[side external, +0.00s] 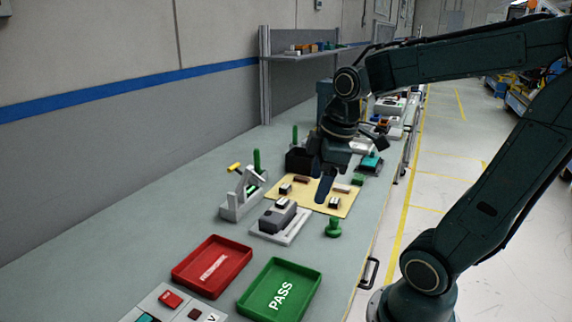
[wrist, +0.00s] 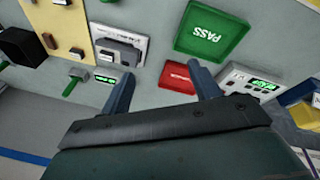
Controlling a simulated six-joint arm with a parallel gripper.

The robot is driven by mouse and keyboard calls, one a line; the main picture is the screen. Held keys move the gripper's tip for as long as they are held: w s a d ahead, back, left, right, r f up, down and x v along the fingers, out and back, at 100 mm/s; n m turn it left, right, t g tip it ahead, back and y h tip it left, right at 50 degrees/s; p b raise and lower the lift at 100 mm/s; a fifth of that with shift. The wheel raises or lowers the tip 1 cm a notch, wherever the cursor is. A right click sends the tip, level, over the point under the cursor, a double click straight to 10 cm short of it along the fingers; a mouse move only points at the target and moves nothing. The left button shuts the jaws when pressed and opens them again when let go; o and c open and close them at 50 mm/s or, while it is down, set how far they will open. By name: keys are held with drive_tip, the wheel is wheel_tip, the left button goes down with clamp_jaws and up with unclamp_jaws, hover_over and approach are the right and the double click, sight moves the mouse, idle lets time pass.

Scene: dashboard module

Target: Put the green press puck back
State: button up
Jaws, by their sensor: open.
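The green press puck (side external: 333,227), a small green piece with a narrower waist, stands on the bench near its front edge in the side view. I cannot make it out surely in the wrist view. A grey block fixture on a white plate (side external: 280,222) stands to its left; it also shows in the wrist view (wrist: 122,49). A light grey clamp-like stand with a green handle (side external: 243,193) is behind that. My gripper (side external: 323,188) hangs above the tan mat, behind the puck and apart from it. In the wrist view its two fingers (wrist: 163,92) are spread with nothing between them.
A tan mat (side external: 310,203) with small parts lies under my gripper. A red tray (side external: 212,266) and a green PASS tray (side external: 281,290) lie nearer the camera. A black box (side external: 299,160) stands behind the mat. Bare bench surrounds the puck.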

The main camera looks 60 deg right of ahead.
drive_tip(key=s+a+r+m+t, duration=0.2)
drive_tip(key=s+a+m, duration=0.3)
drive_tip(key=a, duration=0.2)
drive_tip(key=shift+a+m+t+y, duration=0.25)
drive_tip(key=shift+m+t+y, duration=0.05)
drive_tip(key=shift+s, duration=0.1)
idle(1.0)
